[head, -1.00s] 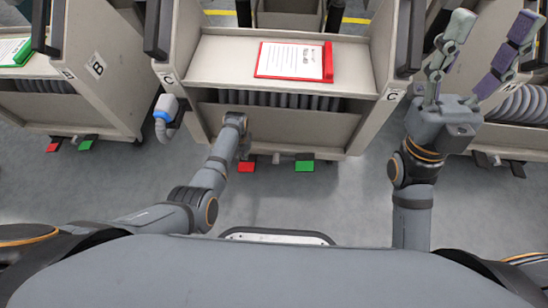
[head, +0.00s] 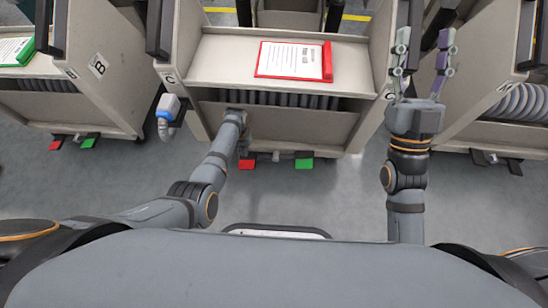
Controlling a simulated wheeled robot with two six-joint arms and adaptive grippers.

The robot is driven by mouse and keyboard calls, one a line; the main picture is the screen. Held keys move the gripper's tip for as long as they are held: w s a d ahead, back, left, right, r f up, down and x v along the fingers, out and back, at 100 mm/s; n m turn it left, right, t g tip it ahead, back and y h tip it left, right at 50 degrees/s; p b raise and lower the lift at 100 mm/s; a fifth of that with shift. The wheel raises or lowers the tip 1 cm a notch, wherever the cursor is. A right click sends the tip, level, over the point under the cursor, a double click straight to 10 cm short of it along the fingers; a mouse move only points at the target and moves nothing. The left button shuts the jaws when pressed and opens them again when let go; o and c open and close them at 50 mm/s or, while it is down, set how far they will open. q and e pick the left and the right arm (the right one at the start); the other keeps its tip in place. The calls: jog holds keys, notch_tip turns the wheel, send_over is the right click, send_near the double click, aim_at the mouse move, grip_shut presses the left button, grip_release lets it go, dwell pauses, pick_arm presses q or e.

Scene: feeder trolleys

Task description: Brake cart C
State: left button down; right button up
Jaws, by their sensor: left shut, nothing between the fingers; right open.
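Cart C (head: 285,129) stands in the middle, with C labels on its two front side posts. At its foot are a red pedal (head: 247,166) on the left and a green pedal (head: 304,164) on the right. My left gripper (head: 243,148) points down at the cart's front, just above the red pedal. It is shut and empty, mostly hidden behind my wrist; I cannot tell whether it touches the pedal. My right gripper (head: 424,45) is open and empty, fingers pointing up the picture, in front of the cart's right side post.
A red clipboard (head: 327,62) with a paper lies on cart C's top shelf. A blue-and-white device (head: 168,105) hangs at its left side. Cart B (head: 97,95) stands left, another cart (head: 480,125) right. The floor in front is clear.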

jog(key=w+f+m+g+h+p, duration=0.15)
jog(key=f+g, duration=0.25)
jog(key=f, duration=0.5)
jog(key=w+f+g+p, duration=0.1)
jog(key=w+f+g, duration=0.3)
jog(key=f, duration=0.5)
jog(key=s+f+g, duration=0.4)
jog(key=s+f, duration=0.1)
jog(key=f, duration=0.3)
jog(key=s+f+g+p, duration=0.1)
jog(key=s+f+g, duration=0.3)
jog(key=f, duration=0.5)
jog(key=shift+s+a+g, duration=0.3)
jog(key=shift+s+g, duration=0.1)
jog(key=shift+g, duration=0.3)
jog(key=shift+f, duration=0.1)
